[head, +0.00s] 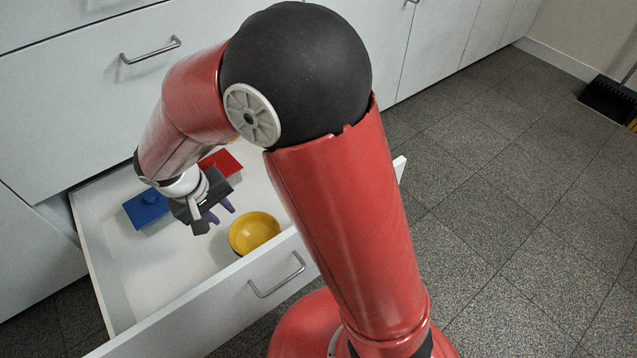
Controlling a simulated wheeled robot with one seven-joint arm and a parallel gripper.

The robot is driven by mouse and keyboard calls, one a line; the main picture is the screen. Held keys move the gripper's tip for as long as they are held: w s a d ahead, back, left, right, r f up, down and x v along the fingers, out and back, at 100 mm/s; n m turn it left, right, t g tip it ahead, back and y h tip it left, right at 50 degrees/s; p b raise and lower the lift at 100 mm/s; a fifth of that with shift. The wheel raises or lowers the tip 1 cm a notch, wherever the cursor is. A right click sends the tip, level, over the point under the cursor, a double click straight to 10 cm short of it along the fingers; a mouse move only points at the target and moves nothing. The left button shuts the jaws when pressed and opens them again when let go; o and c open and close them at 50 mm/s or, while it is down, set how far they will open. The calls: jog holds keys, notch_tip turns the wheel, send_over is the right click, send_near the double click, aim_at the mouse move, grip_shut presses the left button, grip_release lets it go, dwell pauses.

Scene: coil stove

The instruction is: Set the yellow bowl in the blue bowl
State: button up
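The yellow bowl (254,232) sits upright in the open drawer, near its front panel. No blue bowl can be made out. A blue, flat, square-looking piece with a small raised part on top (147,207) lies in the drawer to the left, partly behind my gripper's arm. My gripper (219,211) points down over the drawer, just up and left of the yellow bowl. Its two purple fingers are apart, with nothing seen between them. Its height above the drawer floor is hard to judge.
The open drawer (118,278) has a front panel with a metal handle (277,275). A red flat piece (221,162) lies at its back, partly hidden by my arm. White closed cabinet fronts (60,110) stand behind. The drawer's front left floor is bare. Dark tiled floor (510,200) is open to the right.

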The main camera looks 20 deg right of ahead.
jog(key=s+d+r+m+t+y, duration=0.1)
jog(key=s+d+r, duration=0.2)
jog(key=d+r, duration=0.3)
jog(key=s+d+r+m+t+y, duration=0.1)
jog(key=s+d+r, duration=0.2)
jog(key=d+r, duration=0.4)
jog(key=s+d+r+m+t, duration=0.1)
jog(key=s+d+r, duration=0.3)
jog(key=s, duration=0.4)
jog(key=shift+s+d+t+y, duration=0.15)
jog(key=shift+d+t+y, duration=0.25)
jog(key=shift+d+t, duration=0.4)
jog(key=shift+d+r, duration=0.1)
jog(key=shift+r, duration=0.05)
